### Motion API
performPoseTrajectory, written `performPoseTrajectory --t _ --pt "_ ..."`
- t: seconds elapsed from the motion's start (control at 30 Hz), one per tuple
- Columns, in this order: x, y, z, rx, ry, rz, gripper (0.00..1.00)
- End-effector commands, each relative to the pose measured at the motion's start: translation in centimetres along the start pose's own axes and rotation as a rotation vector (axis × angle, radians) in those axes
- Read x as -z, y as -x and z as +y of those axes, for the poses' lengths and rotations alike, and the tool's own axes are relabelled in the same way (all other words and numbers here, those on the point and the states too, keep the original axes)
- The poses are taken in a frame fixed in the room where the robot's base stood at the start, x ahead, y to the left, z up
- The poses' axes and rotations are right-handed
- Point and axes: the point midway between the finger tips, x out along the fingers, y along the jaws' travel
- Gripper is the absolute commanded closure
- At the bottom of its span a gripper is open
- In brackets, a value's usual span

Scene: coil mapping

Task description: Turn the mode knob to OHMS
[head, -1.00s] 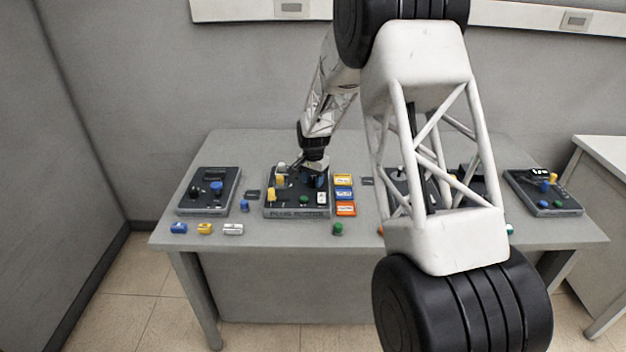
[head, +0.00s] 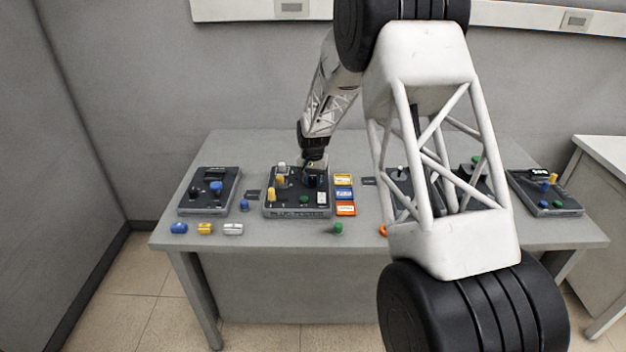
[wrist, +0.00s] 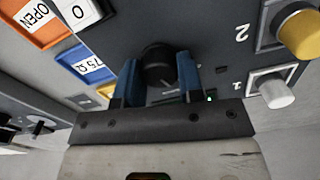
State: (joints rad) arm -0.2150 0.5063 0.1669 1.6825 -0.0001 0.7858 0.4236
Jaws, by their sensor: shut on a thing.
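My gripper (head: 314,181) is at the right-back part of the dark middle panel (head: 297,213), pointing down. In the wrist view, its two blue fingers (wrist: 158,82) stand on either side of a round black knob (wrist: 158,63) and are shut on it. No mode marks or OHMS label can be read around this knob, so I cannot tell its setting. In the head view the knob is mostly hidden by my gripper.
The panel also carries yellow knobs (head: 271,194), a white knob (wrist: 277,94) and a green one (head: 304,199). Yellow, blue and orange tiles (head: 345,209) lie along its right side. A left device (head: 209,189) and a right device (head: 546,192) flank it. Small loose pieces (head: 179,228) lie at the front.

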Motion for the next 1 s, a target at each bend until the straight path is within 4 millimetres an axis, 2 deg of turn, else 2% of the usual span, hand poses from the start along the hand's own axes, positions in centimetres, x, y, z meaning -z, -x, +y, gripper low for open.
performPoseTrajectory --t 0.5,1.0 --pt "-0.08 0.05 -0.02 0.000 0.394 -0.001 0.89" --pt "-0.07 0.02 -0.03 0.000 0.487 -0.002 0.89"
